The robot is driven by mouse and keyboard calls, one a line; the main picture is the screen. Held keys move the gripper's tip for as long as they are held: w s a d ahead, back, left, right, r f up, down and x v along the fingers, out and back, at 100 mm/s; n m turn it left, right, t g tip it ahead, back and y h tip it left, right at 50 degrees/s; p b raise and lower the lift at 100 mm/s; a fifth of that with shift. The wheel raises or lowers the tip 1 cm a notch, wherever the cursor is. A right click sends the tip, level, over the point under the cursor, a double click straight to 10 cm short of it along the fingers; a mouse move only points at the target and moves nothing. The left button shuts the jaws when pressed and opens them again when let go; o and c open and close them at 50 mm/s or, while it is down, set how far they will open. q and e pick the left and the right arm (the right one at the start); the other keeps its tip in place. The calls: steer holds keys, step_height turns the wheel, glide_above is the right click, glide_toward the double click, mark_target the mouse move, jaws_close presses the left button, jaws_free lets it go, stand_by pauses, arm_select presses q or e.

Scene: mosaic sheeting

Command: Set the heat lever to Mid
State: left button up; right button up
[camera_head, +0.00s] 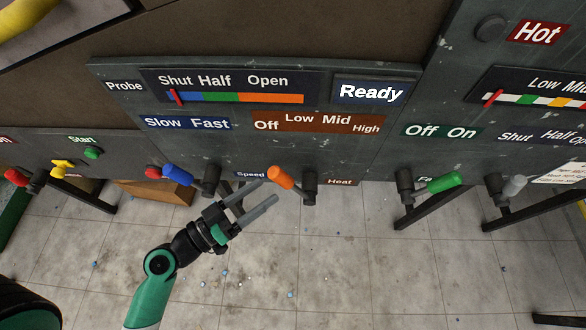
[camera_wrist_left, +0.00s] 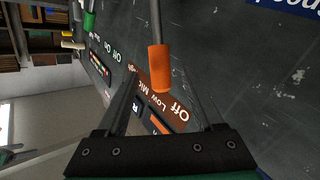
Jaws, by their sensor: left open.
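My left gripper (camera_head: 264,192) is open and empty, just below and left of the handle. In the left wrist view the orange handle (camera_wrist_left: 160,68) lines up between the two open fingers (camera_wrist_left: 163,100); I cannot tell whether it lies between them in depth. The plate (camera_wrist_left: 160,98) shows there behind the fingers. My right gripper is not in view.
A blue-handled lever (camera_head: 178,172) stands left of my gripper at the Speed label (camera_head: 250,174). A green-handled lever (camera_head: 444,182) and a grey one (camera_head: 514,186) are to the right. A lit Ready sign (camera_head: 371,92) is above. The floor below the panel is mostly open.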

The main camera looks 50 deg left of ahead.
mark_target(294, 187)
arm_select(q)
steer(key=w, duration=0.3)
steer(key=w+p, duration=0.1)
steer(key=w, duration=0.1)
steer(key=w+p, duration=0.1)
steer(key=w, duration=0.2)
steer(key=shift+w+d+r, duration=0.1)
steer(key=shift+w+d, duration=0.2)
steer(key=shift+d, duration=0.05)
steer(key=shift+w, duration=0.3)
jaws_close()
stand_by(0.6)
